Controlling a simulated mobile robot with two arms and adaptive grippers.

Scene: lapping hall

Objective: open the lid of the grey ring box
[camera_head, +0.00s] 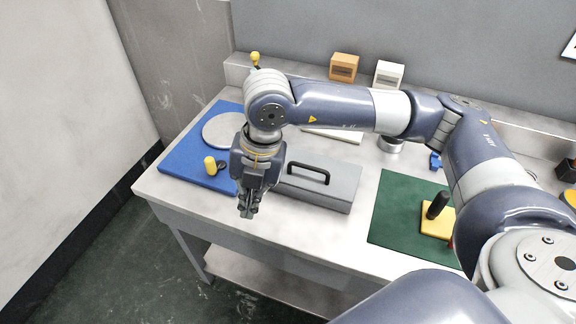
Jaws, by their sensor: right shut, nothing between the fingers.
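The grey ring box (335,190) stands on the bench, left of its middle. Its flat lid with a black bar handle (309,173) looks closed. My right gripper (247,212) points down in front of the box's left end, near the bench's front edge. Its fingers are together with nothing between them. My right arm reaches across from the right and hides the box's left end and part of what lies behind it. I cannot tell whether the gripper touches the box. My left gripper is out of view.
A blue mat (178,162) with a grey disc (222,131) and a yellow knob (210,165) lies left. A green mat (392,215) carries a yellow block with a black handle (437,206). Orange (344,67) and white (388,75) boxes stand on the back ledge.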

